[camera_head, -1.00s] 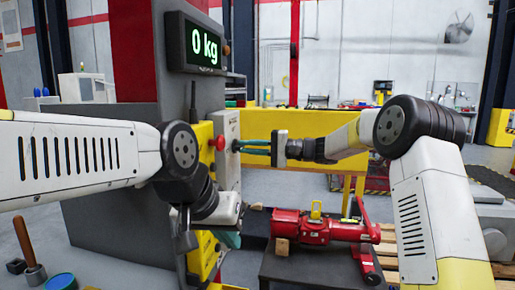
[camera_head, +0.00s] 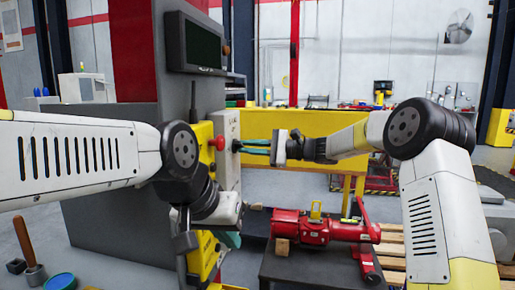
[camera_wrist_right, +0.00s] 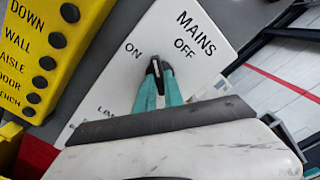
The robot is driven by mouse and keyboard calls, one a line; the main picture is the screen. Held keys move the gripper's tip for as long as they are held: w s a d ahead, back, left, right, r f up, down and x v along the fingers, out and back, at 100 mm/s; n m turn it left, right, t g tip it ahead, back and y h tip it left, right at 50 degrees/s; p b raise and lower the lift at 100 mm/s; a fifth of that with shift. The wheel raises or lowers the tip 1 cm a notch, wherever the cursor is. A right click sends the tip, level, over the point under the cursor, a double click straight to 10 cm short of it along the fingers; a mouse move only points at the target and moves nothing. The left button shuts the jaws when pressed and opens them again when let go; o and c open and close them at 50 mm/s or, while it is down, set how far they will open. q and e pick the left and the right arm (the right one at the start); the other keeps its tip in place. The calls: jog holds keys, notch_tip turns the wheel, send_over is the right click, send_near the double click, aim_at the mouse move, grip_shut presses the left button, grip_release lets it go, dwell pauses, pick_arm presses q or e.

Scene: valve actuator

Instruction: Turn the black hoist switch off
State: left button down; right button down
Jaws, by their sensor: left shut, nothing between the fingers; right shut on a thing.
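The black hoist switch (camera_wrist_right: 154,65) is on a white panel (camera_wrist_right: 205,28) marked MAINS, between the ON and OFF labels in the right wrist view. The teal fingers of my right gripper (camera_wrist_right: 156,76) are shut on it; its exact angle is partly hidden by them. In the head view, my right gripper (camera_head: 240,146) reaches leftward to the white panel (camera_head: 228,165). My left gripper (camera_head: 230,239) is low in front of the grey cabinet, shut and empty.
A dark, blank display (camera_head: 203,45) is above the panel. A red button (camera_head: 220,143) is just left of my right fingertips. A yellow box (camera_wrist_right: 47,55) with several black buttons is beside the panel. A red actuator (camera_head: 312,230) lies on a dark table below.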

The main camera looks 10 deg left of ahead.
jog(key=m, duration=1)
jog(key=shift+m, duration=0.4)
dwell(0.4)
jog(key=c, duration=1.4)
grip_release()
jog(key=shift+c, duration=0.2)
jog(key=d, duration=0.7)
jog(key=shift+s+d, duration=0.15)
jog(key=shift+d, duration=0.25)
jog(key=shift+s, duration=0.1)
